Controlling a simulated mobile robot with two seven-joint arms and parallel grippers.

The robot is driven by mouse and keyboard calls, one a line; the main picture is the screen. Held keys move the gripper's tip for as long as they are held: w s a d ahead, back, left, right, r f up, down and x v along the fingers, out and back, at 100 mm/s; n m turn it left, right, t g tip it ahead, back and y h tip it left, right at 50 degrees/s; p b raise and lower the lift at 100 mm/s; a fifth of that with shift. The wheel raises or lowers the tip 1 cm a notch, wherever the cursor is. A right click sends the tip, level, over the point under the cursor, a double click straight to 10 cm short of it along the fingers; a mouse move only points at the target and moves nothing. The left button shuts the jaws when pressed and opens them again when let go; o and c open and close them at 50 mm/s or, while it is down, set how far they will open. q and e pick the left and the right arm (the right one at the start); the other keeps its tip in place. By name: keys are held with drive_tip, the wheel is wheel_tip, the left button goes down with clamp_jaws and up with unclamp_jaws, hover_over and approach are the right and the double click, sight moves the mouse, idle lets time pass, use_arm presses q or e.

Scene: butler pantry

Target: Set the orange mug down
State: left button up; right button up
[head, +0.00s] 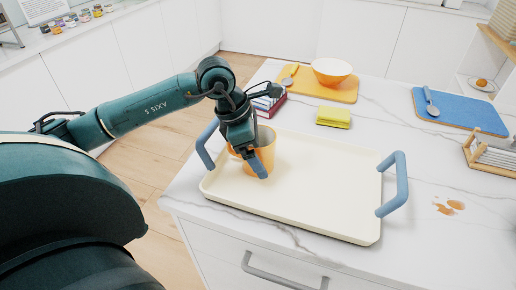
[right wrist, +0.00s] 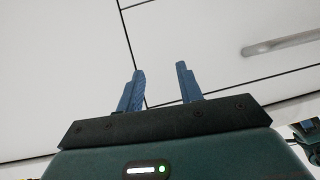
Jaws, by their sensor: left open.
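The orange mug (head: 267,143) stands upright on the left part of a cream tray (head: 320,190) with blue handles. My left gripper (head: 252,166) is at the mug, with one blue finger in front of its near side. The fingers are open; the far finger is hidden, and I cannot tell whether they touch the mug. My right gripper (right wrist: 160,92) shows in the right wrist view, with its two blue fingers apart and nothing between them.
A yellow sponge (head: 334,117), a yellow board (head: 340,90) with an orange bowl (head: 332,70), a blue mat (head: 470,112) with a spoon, and a wooden rack (head: 492,155) are on the marble counter. Brown spills (head: 449,208) lie right of the tray. The tray's right half is empty.

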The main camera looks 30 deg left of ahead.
use_arm(q)
drive_tip(key=v, duration=1.2)
drive_tip(key=shift+r+b, duration=0.2)
drive_tip(key=shift+b, duration=0.2)
drive_tip(key=shift+d, duration=0.1)
